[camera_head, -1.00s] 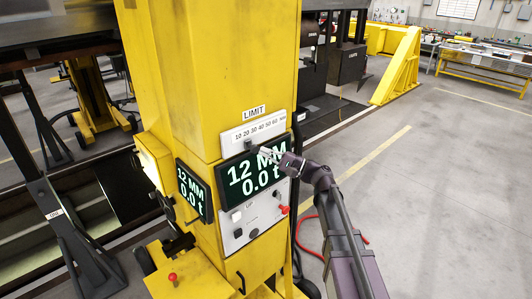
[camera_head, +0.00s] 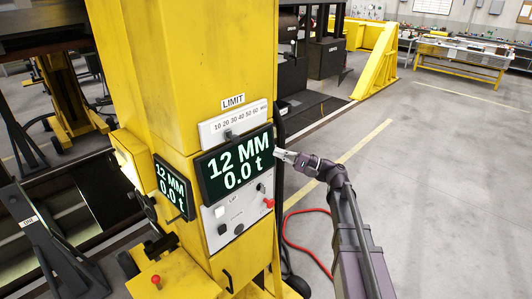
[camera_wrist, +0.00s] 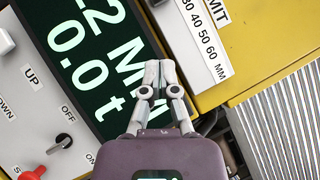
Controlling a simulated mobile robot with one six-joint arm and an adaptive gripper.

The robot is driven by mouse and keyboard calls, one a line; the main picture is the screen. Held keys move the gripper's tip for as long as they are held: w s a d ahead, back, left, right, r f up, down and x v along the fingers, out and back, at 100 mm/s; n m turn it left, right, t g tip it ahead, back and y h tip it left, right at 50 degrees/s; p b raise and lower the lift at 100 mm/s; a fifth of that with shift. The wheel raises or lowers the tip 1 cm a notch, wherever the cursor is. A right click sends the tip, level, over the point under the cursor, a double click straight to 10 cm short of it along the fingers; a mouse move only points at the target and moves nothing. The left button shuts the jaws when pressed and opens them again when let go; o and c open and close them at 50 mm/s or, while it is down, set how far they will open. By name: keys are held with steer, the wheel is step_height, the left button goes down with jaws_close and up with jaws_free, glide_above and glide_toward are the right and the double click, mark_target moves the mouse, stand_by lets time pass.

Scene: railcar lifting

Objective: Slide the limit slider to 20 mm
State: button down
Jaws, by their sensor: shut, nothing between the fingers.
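The limit slider's small dark knob (camera_head: 228,134) sits on the white LIMIT scale plate (camera_head: 203,132), on the yellow column. The knob is near the 20 mark in the head view; its exact setting is too small to read. My gripper (camera_head: 278,154) is shut and empty, right of the knob and apart from it, at the right edge of the display. In the wrist view the closed fingertips (camera_wrist: 158,66) lie in front of the display's edge, with the plate's 30 to 60 marks (camera_wrist: 205,32) beyond them.
The large display (camera_head: 212,182) below the plate reads 12 MM and 0.0 t. A control panel with a red knob (camera_head: 268,203) and a black switch (camera_wrist: 62,140) is below it. A red hose (camera_head: 285,232) lies on the floor. The floor at right is open.

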steer(key=shift+v, duration=1.2)
steer(key=shift+s, duration=0.1)
steer(key=s+f+n+g+h+b, duration=0.1)
steer(key=s+f+n+h+b, duration=0.25)
steer(key=f, duration=0.75)
steer(key=s+f+g+h+b, duration=0.25)
steer(key=s+f+h, duration=0.35)
steer(key=f, duration=0.5)
steer(key=s+d+f+n+h+b, duration=0.2)
steer(key=s+d+f+h+b, duration=0.4)
steer(key=d+f+h, duration=0.6)
step_height(320, 180, down, 3)
steer(key=shift+s+d+r+b, duration=0.3)
steer(key=shift+s+d, duration=0.25)
steer(key=shift+s, duration=0.45)
